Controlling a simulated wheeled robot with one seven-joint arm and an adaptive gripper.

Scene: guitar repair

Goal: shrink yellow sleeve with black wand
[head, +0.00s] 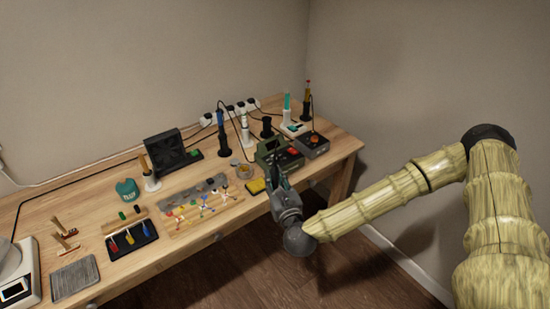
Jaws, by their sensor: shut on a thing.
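My gripper (279,182) is over the front edge of the bench, in front of a green station with a red part (291,154). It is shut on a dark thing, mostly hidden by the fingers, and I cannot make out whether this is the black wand. A dark upright tool (221,138) stands in a holder at the back. A short black holder (267,126) seems to have nothing in it. Small coloured pieces, some yellow, lie on a wooden board (232,203) left of my gripper. I cannot tell which is the yellow sleeve.
A yellow pad (256,186) lies just left of my gripper. White (245,132) and teal (287,104) tools stand behind. A grey station (313,146) is at right. A black fan box (171,150), a black tray (131,239) and a scale (17,277) are left. Cables cross the bench.

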